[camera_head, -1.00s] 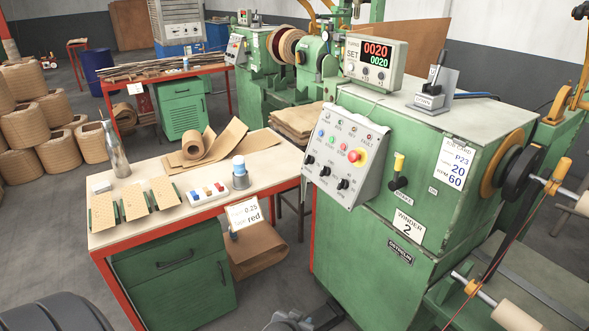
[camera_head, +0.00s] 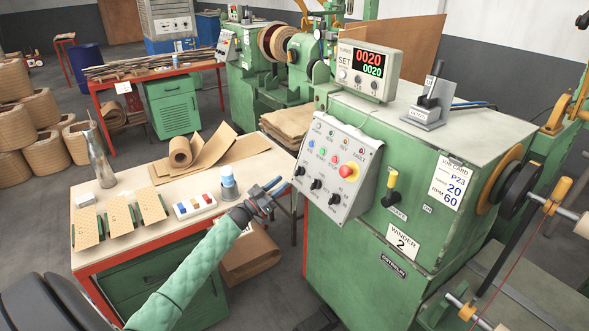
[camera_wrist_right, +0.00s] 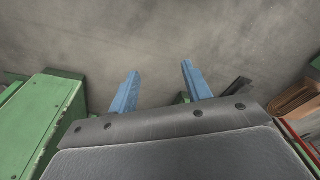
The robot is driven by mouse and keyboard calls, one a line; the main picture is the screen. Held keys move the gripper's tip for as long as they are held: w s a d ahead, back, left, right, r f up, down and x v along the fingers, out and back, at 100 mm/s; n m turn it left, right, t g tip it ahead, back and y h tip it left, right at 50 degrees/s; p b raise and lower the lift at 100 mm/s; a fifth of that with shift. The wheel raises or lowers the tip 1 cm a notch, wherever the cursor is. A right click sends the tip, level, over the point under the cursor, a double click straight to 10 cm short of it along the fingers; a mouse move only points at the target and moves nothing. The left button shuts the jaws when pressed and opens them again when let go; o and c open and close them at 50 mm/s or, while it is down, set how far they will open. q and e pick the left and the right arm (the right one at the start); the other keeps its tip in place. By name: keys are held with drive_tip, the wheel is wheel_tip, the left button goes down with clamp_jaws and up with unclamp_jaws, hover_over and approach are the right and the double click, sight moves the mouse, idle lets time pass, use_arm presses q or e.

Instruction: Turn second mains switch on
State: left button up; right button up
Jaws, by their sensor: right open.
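The near green winder (camera_head: 375,240), labelled WINDER 2, has a sloping grey control panel (camera_head: 329,165). Several lamps and coloured buttons sit above a row of three black rotary knobs: left (camera_head: 300,171), middle (camera_head: 316,184) and right (camera_head: 334,199). Their labels are too small to read, so I cannot tell which one is the mains switch. My right gripper (camera_wrist_right: 160,70) is open and empty above bare grey floor in the right wrist view.
A red emergency button (camera_head: 347,171) and a yellow-topped brake lever (camera_head: 391,188) are right of the knobs. A counter display (camera_head: 366,70) tops the winder.

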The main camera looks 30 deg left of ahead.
sight(295, 175)
use_arm(q)
drive_tip(key=shift+r+p+x, duration=0.1)
drive_tip(key=shift+p+x, duration=0.65)
drive_tip(key=shift+x, duration=1.25)
drive_tip(key=shift+r+p+x, duration=0.15)
drive_tip(key=shift+p+x, duration=0.6)
drive_tip(key=shift+x, duration=1.2)
use_arm(e)
wheel_tip(295, 175, down, 9)
drive_tip(key=s+d, duration=0.2)
use_arm(q)
drive_tip(key=shift+a, duration=0.1)
drive_tip(key=shift+s, duration=0.1)
clamp_jaws()
